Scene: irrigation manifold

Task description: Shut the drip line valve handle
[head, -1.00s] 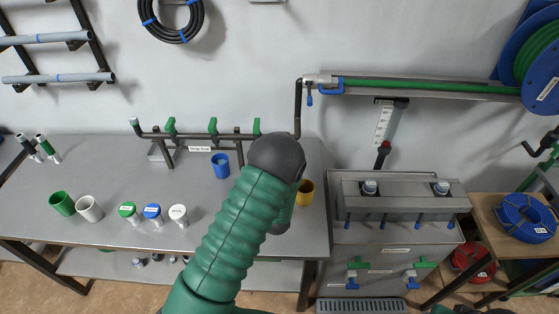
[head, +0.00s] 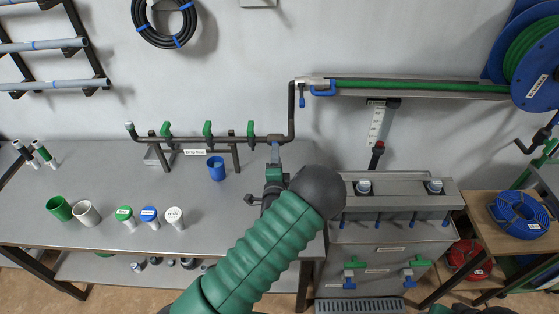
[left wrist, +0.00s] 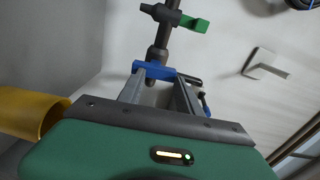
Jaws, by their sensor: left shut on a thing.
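A dark pipe manifold (head: 220,139) runs along the back of the bench, with a small label and several green handles, one of them at its right (head: 251,129). My left gripper (head: 275,150) reaches the pipe's right end. In the left wrist view its two fingers (left wrist: 160,92) are shut on a blue handle (left wrist: 153,70) on the pipe. A green handle (left wrist: 194,25) stands out farther along the same pipe, apart from the fingers. In the head view the blue handle is too small and covered to make out. My right gripper is not in view.
A blue cup (head: 215,168) stands in front of the manifold. A yellow cup (left wrist: 32,112) is close beside my left gripper in the left wrist view. Green, blue and white capped items stand at the front left.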

